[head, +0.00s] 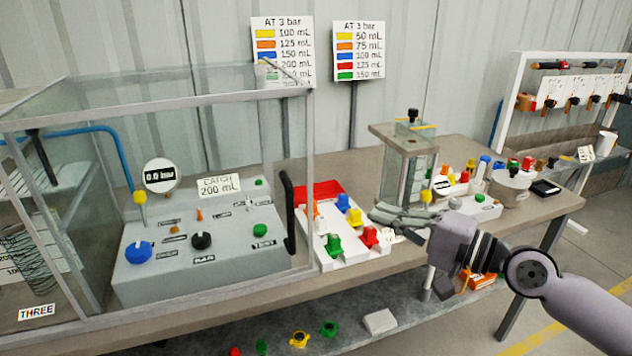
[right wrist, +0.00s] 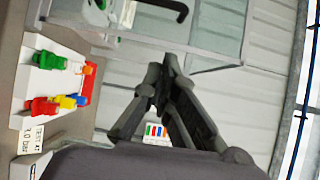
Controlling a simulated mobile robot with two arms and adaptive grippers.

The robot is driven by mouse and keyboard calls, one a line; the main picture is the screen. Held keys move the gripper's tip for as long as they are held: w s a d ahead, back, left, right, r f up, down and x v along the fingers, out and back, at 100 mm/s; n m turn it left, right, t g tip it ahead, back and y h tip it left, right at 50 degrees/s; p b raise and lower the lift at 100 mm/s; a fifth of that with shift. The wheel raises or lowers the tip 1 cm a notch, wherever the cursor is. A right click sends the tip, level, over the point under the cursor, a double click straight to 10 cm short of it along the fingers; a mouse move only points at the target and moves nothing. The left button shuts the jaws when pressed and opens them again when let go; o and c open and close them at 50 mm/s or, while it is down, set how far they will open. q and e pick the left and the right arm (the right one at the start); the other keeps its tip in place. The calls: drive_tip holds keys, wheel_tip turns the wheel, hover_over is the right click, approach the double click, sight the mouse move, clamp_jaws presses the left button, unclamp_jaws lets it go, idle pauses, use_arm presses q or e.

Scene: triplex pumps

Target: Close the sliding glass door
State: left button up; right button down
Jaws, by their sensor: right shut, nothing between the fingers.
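The glass enclosure (head: 150,100) with a grey frame stands at the left of the bench in the head view. A black upright handle (head: 288,212) sits near its front right edge, by a narrow strip of glass (head: 298,175). How far the sliding door stands open is hard to tell. The handle also shows at the top of the right wrist view (right wrist: 165,7). My right gripper (head: 380,215) is shut and empty, right of the handle and apart from it, above the white valve tray. Its fingers show in the wrist view (right wrist: 158,78). My left gripper is not in view.
A grey control panel (head: 225,235) stands inside the enclosure. Just right of it is a white tray (head: 350,255) with coloured valves. A glass column rig (head: 400,135) stands behind my right gripper. Several small parts lie on the lower shelf (head: 360,345).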

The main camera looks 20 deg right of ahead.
drive_tip(key=s+a+p+x, duration=0.1)
drive_tip(key=a+p+x, duration=0.1)
drive_tip(key=p+x, duration=0.9)
drive_tip(key=shift+w+a, duration=0.3)
drive_tip(key=shift+a, duration=0.3)
drive_tip(key=shift+a, duration=0.1)
